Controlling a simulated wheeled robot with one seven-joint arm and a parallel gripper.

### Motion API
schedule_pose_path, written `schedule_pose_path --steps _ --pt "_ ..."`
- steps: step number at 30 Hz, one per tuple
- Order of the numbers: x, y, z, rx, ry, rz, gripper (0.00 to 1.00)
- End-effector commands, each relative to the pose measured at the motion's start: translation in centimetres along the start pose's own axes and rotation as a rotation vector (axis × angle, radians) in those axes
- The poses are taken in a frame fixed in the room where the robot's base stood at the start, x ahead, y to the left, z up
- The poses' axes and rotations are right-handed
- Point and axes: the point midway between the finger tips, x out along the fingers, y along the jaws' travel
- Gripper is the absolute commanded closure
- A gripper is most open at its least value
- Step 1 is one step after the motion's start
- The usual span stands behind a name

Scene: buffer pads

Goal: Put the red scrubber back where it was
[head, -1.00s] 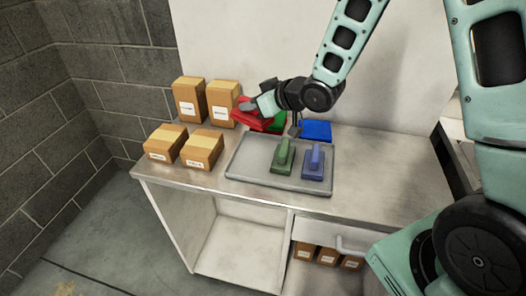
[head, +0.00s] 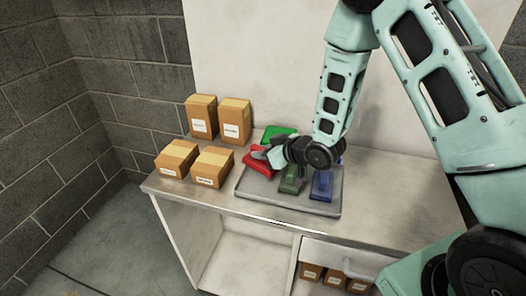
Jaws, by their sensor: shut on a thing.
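The red scrubber (head: 258,164) is at the left part of the grey tray (head: 262,199). My gripper (head: 266,153) is shut on its upper side. I cannot tell whether the scrubber touches the tray or hangs just above it. A green scrubber (head: 291,182) with an upright handle stands on the tray to the right of the red one, partly behind my wrist. A blue scrubber (head: 322,184) stands at the tray's right.
A green pad (head: 277,133) lies behind the tray; the blue pad beside it is mostly hidden by my arm. Several cardboard boxes (head: 213,167) stand left of the tray. The metal counter (head: 390,197) is clear at the right.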

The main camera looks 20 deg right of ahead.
Motion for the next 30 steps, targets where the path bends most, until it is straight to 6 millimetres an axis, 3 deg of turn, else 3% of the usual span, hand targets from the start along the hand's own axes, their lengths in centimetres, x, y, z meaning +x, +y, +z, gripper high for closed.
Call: schedule_pose_path --steps 17,18,20,30 --pt "0.6 0.0 1.0 0.000 0.000 0.000 1.00" --pt "0.6 0.0 1.1 0.001 -0.001 0.000 0.76" --pt "0.6 0.0 1.1 0.000 -0.001 -0.001 0.59" --pt "0.5 0.0 0.9 0.000 -0.001 -0.001 0.57"
